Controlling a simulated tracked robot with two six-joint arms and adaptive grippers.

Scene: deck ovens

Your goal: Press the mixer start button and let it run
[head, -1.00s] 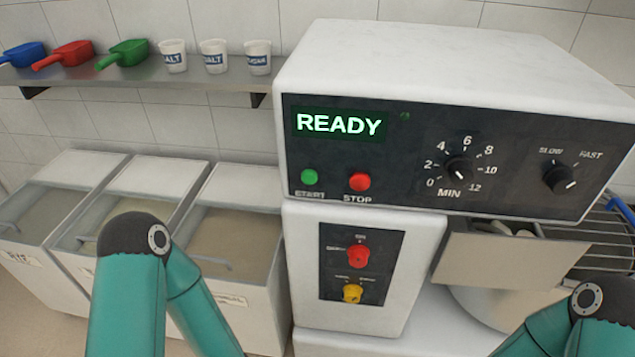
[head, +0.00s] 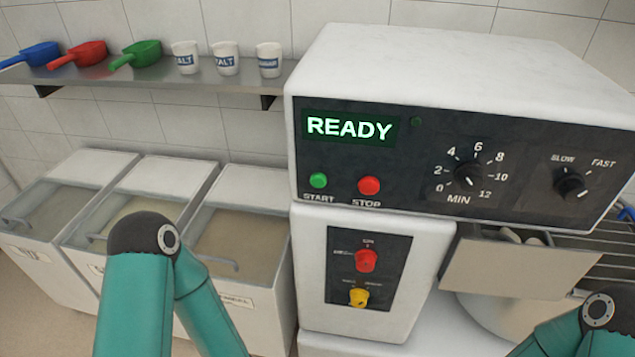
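The mixer's control head (head: 480,75) is a white box with a dark front panel. Its display (head: 349,128) reads READY in green. The green START button (head: 318,181) sits at the panel's lower left, with the red STOP button (head: 369,186) to its right. A minute dial (head: 468,174) and a SLOW/FAST knob (head: 570,182) are further right. Nothing touches the buttons. My teal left arm is at the lower left and part of my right arm is at the lower right corner. Neither gripper shows.
Below the panel are a red knob (head: 366,260) and a yellow knob (head: 358,297). Lidded ingredient bins (head: 255,185) stand at the left. A wall shelf (head: 100,75) holds blue, red and green scoops and white cups. The mixer bowl (head: 500,310) is partly hidden at the lower right.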

